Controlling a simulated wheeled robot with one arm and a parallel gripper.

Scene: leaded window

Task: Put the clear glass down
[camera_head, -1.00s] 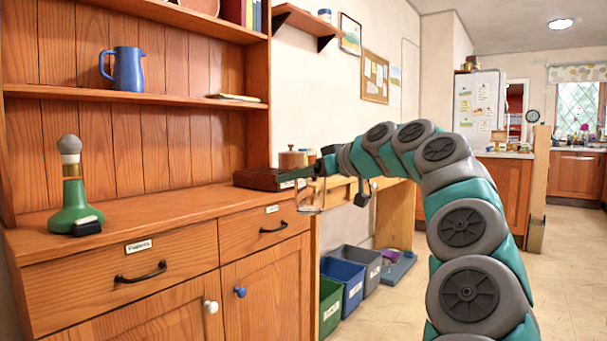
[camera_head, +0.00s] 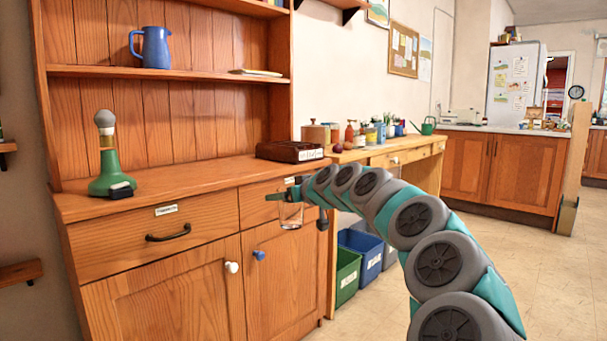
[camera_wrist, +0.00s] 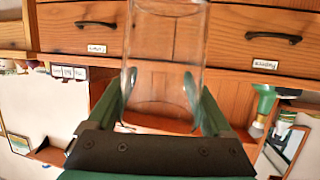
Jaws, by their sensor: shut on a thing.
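A clear glass (camera_head: 291,214) hangs in my gripper (camera_head: 288,196), in front of the wooden dresser's right-hand drawer in the head view. In the wrist view the glass (camera_wrist: 166,62) stands between the two green fingers (camera_wrist: 162,95), which are shut on its sides. Drawer fronts show through it. In the head view the glass is apart from the dresser top (camera_head: 200,182) and appears lower than that surface. Its outline is faint against the wood.
A green bottle-like object (camera_head: 110,165) with a grey ball top stands at the dresser top's left. A dark labelled box (camera_head: 290,151) sits at its right end. The top between them is clear. A blue jug (camera_head: 151,47) stands on the shelf above. Bins (camera_head: 347,275) stand on the floor.

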